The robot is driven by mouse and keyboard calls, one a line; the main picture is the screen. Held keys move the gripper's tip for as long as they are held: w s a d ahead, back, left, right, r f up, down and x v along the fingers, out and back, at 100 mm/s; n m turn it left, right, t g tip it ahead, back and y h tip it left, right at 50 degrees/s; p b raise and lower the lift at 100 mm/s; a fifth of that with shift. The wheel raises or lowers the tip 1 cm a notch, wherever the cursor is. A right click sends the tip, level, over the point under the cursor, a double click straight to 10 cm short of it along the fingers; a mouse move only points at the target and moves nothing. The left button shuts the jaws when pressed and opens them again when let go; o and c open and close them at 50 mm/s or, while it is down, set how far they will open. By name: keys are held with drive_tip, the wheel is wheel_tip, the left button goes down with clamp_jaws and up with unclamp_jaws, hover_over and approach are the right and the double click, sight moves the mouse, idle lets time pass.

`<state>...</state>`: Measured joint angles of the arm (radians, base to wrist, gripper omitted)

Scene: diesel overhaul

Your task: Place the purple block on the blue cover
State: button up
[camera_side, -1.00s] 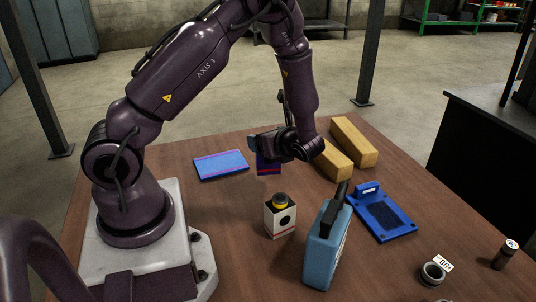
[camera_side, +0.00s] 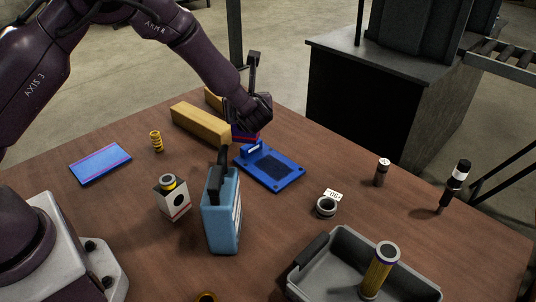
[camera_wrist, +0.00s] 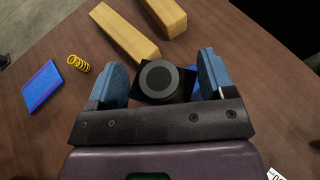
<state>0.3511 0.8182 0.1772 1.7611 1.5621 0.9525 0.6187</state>
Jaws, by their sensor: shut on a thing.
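My gripper (camera_side: 246,124) is shut on the purple block (camera_side: 245,135), a dark piece with a red stripe, seen partly below the wrist in the side view. In the wrist view the two blue fingers of my gripper (camera_wrist: 163,82) flank a dark square, the block (camera_wrist: 151,97), mostly hidden by a round grey-black part. The blue cover (camera_side: 285,183), a flat plate with a dark panel and an upright handle, lies on the table. The block is at or just behind the cover's handle end; I cannot tell whether they touch.
Two yellow bars (camera_side: 199,124) lie close behind and left of my gripper. A light-blue can (camera_side: 222,215) and a white box (camera_side: 173,200) stand in front. A yellow spring (camera_side: 156,142) and a blue pad (camera_side: 100,163) are left. A grey tray (camera_side: 330,285) is front right.

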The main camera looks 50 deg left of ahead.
drive_tip(key=w+d+r+m+t+h, duration=0.1)
drive_tip(key=w+d+m+t+h, duration=0.15)
drive_tip(key=w, duration=0.25)
wheel_tip(320, 180, down, 10)
drive_tip(key=shift+s+d+r+y, duration=0.2)
drive_tip(key=shift+s+d+y, duration=0.1)
drive_tip(key=shift+d+y, duration=0.15)
drive_tip(key=shift+f, duration=0.1)
drive_tip(key=o, duration=1.6)
drive_tip(key=shift+f, duration=0.1)
drive_tip(key=shift+c, duration=0.2)
drive_tip(key=v, duration=1.2)
drive_tip(key=shift+r, duration=0.25)
